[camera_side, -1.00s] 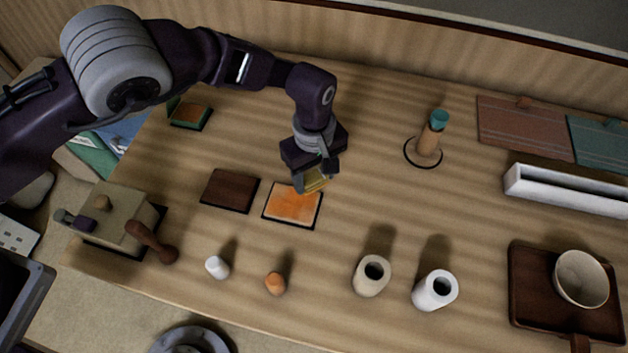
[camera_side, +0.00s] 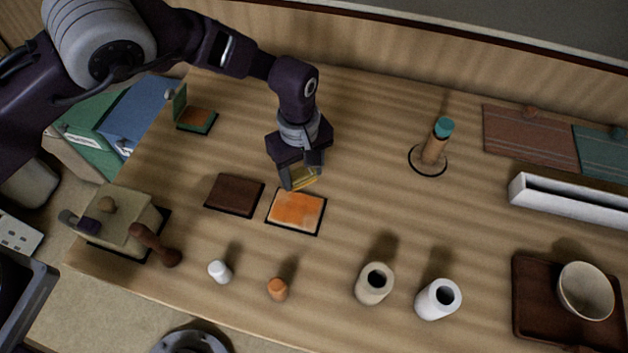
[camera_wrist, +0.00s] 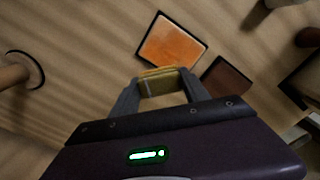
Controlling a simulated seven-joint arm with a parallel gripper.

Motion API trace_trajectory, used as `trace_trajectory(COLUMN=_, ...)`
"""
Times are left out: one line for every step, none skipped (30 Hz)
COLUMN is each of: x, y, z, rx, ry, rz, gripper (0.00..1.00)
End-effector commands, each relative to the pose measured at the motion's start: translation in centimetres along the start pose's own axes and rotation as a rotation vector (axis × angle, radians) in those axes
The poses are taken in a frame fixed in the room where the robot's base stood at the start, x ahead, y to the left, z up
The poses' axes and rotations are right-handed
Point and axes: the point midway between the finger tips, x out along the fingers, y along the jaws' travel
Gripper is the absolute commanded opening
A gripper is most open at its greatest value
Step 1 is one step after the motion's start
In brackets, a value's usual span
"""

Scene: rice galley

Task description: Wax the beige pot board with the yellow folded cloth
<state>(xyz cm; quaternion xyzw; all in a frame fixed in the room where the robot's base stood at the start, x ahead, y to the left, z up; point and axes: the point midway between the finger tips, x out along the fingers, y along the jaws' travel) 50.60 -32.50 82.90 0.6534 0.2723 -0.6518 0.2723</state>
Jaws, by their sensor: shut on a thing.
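My gripper (camera_side: 300,180) is shut on the yellow folded cloth (camera_side: 303,177), which also shows between the fingers in the wrist view (camera_wrist: 158,83). The cloth is at the far edge of a board with a blotchy orange face and dark border (camera_side: 297,210); I cannot tell whether it touches. The orange board also shows in the wrist view (camera_wrist: 172,42), ahead of the cloth. It has paler patches; no plain beige board shows. A dark brown board (camera_side: 234,195) lies just left of it in the side view.
A beige box with a handle (camera_side: 115,215), small white and orange pieces, two cups (camera_side: 375,283) and a post with a teal top (camera_side: 436,143) stand around. A brown tray (camera_side: 540,310) holds a bowl.

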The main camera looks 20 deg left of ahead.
Motion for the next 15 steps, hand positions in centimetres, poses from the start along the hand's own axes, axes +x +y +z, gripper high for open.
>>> trace_trajectory(x=0.1, y=-0.8, z=-0.9, rx=-0.004, ry=-0.003, rz=-0.002, gripper=0.00)
trace_trajectory(x=0.1, y=-1.2, z=-1.3, rx=-0.002, ry=-0.002, rz=-0.001, gripper=0.00)
trace_trajectory(x=0.1, y=-1.6, z=-1.8, rx=0.000, ry=-0.002, rz=-0.001, gripper=0.00)
trace_trajectory(x=0.2, y=-1.8, z=-2.0, rx=0.003, ry=-0.002, rz=-0.001, gripper=0.00)
trace_trajectory(x=0.2, y=-1.9, z=-2.0, rx=0.005, ry=-0.002, rz=-0.001, gripper=0.00)
trace_trajectory(x=0.2, y=-1.9, z=-2.1, rx=0.006, ry=-0.002, rz=0.000, gripper=0.00)
trace_trajectory(x=0.2, y=-1.9, z=-2.1, rx=0.007, ry=-0.001, rz=0.000, gripper=0.00)
trace_trajectory(x=0.2, y=-1.9, z=-2.0, rx=0.007, ry=-0.001, rz=0.000, gripper=0.00)
trace_trajectory(x=0.2, y=-1.9, z=-2.0, rx=0.007, ry=-0.001, rz=0.000, gripper=0.00)
trace_trajectory(x=0.2, y=-1.9, z=-2.0, rx=0.006, ry=-0.001, rz=0.000, gripper=0.00)
trace_trajectory(x=0.2, y=-1.9, z=-2.0, rx=0.006, ry=-0.001, rz=0.000, gripper=0.00)
trace_trajectory(x=0.2, y=-1.9, z=-2.0, rx=0.007, ry=-0.001, rz=0.000, gripper=0.00)
trace_trajectory(x=0.3, y=-1.9, z=-2.0, rx=0.007, ry=-0.001, rz=0.000, gripper=0.00)
trace_trajectory(x=0.4, y=-1.9, z=-2.0, rx=0.007, ry=-0.001, rz=0.000, gripper=0.00)
trace_trajectory(x=0.7, y=-1.9, z=-2.0, rx=0.006, ry=-0.001, rz=0.000, gripper=0.00)
